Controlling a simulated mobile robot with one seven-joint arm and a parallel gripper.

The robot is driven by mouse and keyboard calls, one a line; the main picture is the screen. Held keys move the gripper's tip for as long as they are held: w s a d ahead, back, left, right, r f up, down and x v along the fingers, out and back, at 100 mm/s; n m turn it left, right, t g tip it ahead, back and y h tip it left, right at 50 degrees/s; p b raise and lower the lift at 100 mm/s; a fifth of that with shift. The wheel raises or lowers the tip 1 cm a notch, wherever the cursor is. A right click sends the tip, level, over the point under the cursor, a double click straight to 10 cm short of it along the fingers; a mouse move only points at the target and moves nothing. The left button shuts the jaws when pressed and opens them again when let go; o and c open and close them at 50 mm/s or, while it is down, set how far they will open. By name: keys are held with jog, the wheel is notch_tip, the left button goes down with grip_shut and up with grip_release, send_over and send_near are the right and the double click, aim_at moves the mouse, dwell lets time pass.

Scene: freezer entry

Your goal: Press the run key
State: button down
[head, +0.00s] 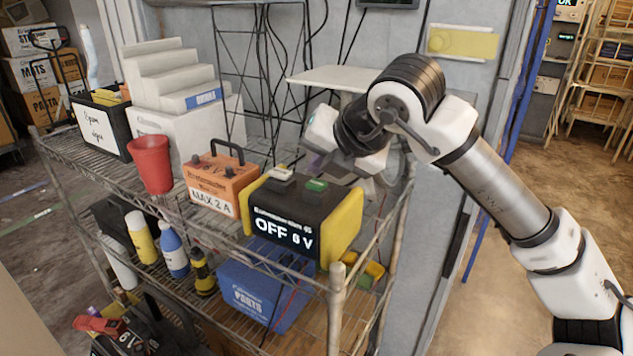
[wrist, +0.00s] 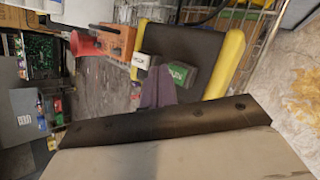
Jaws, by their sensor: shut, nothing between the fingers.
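A black device with yellow ends (head: 300,215) stands on the top shelf of the wire rack. In the head view the gripper is mostly hidden behind my wrist.
An orange device (head: 222,183) marked "MAX 2 A" stands left of the black one, with a red cup (head: 151,163) further left. White stepped boxes (head: 175,75) and a black bin (head: 100,125) stand behind. Bottles and a blue parts box (head: 262,285) fill the lower shelf.

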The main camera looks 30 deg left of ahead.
aim_at(321, 186)
jog(key=shift+f+b, duration=0.45)
jog(key=shift+b, duration=0.15)
jog(key=shift+f+b, duration=0.45)
jog(key=shift+b, duration=0.1)
dwell(0.5)
dwell(0.3)
jog(key=shift+r+p, duration=0.45)
jog(key=shift+r, duration=0.45)
jog(key=shift+r+p, duration=1.5)
jog(key=shift+r, duration=1.05)
jog(key=shift+f, duration=0.1)
